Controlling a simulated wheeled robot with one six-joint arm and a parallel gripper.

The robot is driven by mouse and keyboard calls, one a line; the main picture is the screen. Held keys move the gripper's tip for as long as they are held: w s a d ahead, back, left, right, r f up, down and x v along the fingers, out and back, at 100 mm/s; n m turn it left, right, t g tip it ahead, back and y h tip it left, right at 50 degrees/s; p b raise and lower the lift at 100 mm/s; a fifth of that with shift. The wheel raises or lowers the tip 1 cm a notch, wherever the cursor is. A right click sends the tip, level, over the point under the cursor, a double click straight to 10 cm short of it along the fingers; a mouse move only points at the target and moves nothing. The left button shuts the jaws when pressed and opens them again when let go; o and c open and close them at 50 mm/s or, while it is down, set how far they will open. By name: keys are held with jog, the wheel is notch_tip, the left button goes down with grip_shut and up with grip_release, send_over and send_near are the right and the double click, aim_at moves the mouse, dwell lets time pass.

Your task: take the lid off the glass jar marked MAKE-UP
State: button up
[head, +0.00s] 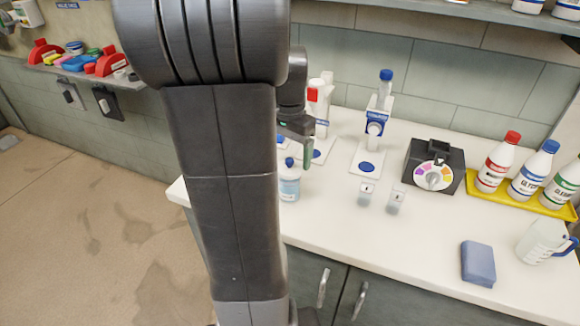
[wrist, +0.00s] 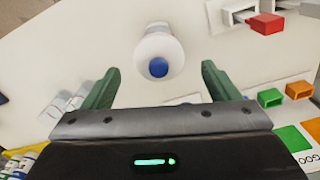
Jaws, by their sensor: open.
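A clear-looking jar (head: 289,185) with a small blue lid (head: 290,162) stands upright on the white counter, just right of my arm. Its label is too small to read. In the wrist view the jar's pale body (wrist: 160,42) and its blue lid (wrist: 158,67) show between my two green fingers. My gripper (wrist: 160,72) is open and empty, with a gap on both sides of the lid. In the head view my gripper (head: 302,152) is just above and beside the jar, and my arm hides part of the counter.
White dispensers (head: 375,128) stand behind. Two small clear cups (head: 366,194) and a black dial box (head: 436,165) are to the right. A yellow tray (head: 470,188) holds bottles. A blue sponge-like block (head: 478,263) and a jug (head: 540,243) are nearer the front. The front middle counter is clear.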

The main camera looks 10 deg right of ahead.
aim_at(289, 160)
jog(key=shift+s+a+f, duration=0.1)
jog(key=shift+s+f, duration=0.05)
jog(key=shift+f, duration=1.35)
jog(key=c, duration=1.1)
jog(key=shift+o, duration=0.2)
jog(key=shift+r, duration=0.15)
